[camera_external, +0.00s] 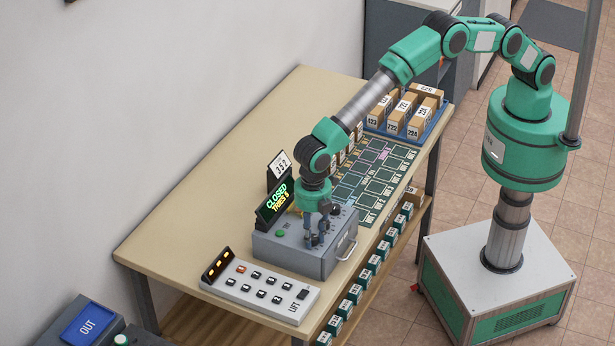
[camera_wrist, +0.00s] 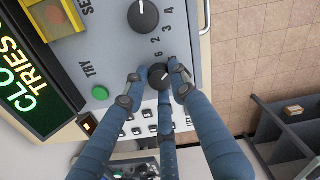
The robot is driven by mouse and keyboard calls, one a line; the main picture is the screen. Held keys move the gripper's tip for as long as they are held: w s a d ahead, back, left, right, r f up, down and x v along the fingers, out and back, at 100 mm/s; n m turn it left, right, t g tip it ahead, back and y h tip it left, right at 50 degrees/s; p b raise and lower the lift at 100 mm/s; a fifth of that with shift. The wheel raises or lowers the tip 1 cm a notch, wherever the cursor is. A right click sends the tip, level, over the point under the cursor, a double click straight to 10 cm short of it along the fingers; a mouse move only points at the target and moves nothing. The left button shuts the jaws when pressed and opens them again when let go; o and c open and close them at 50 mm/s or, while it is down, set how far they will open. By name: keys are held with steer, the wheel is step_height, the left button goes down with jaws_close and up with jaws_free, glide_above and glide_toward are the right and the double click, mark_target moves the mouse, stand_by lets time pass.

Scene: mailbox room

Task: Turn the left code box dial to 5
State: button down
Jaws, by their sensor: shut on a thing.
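The grey code box (camera_external: 290,250) stands on the table, with black dials along its top. In the wrist view my gripper's blue fingers (camera_wrist: 157,82) are closed around a black dial (camera_wrist: 157,72), the one nearest the lift panel. Its white mark is mostly hidden, so its setting is unclear. The display (camera_external: 274,202) reads CLOSED, TRIES 5.
A green TRY button (camera_wrist: 100,92) lies left of the held dial. The lift panel (camera_external: 260,287) with several buttons stands close to the box. A number card (camera_external: 279,168) stands behind the display. Parcels (camera_external: 420,117) fill a blue tray at the far end. The table's left side is clear.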

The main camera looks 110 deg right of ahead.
stand_by(0.4)
steer(key=c, duration=1.4)
jaws_free()
steer(key=shift+r, duration=0.1)
step_height(320, 180, up, 12)
